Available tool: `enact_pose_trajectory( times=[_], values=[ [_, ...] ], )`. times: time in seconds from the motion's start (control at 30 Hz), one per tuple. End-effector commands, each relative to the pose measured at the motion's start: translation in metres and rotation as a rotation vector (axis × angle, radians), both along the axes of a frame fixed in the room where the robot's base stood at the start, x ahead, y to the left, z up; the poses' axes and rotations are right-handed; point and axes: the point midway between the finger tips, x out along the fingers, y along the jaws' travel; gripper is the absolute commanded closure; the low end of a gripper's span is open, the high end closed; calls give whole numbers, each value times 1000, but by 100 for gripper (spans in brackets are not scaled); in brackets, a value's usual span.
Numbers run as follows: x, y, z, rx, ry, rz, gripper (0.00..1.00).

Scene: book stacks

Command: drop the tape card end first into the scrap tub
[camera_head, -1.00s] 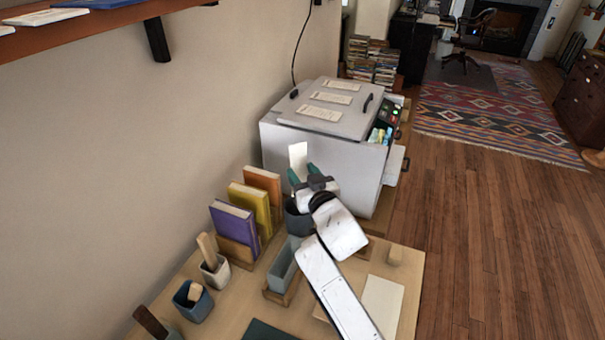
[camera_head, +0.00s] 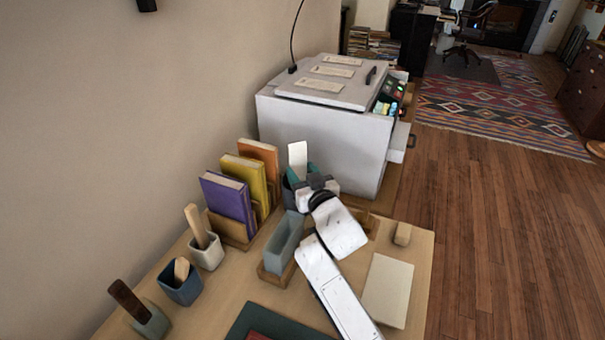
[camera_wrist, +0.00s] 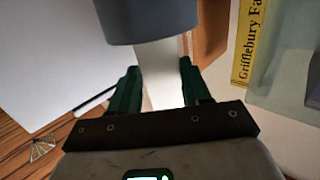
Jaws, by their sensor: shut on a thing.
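My gripper (camera_head: 302,174), with teal fingers, is shut on a pale flat card (camera_head: 297,154), which stands upright out of the jaws in the head view. The card also shows between the fingers (camera_wrist: 160,72) in the wrist view.
A large white box-like machine (camera_head: 325,130) stands close behind the gripper. Purple (camera_head: 225,200), yellow (camera_head: 245,182) and orange (camera_head: 262,162) books stand at the left. A grey trough (camera_head: 285,240), cups with wooden pieces and a cream book (camera_head: 388,290) occupy the table.

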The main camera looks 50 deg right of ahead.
Motion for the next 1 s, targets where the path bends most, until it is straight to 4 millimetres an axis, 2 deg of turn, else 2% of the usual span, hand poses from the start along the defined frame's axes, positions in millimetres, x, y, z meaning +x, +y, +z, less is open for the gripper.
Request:
enact_pose_trajectory(
  times=[0.27,0.3,0.57,1.0],
  values=[
    [0,0,-1,0,0,0,81],
    [0,0,-1,0,0,0,49],
    [0,0,-1,0,0,0,24],
    [0,0,-1,0,0,0,23]
  ],
)
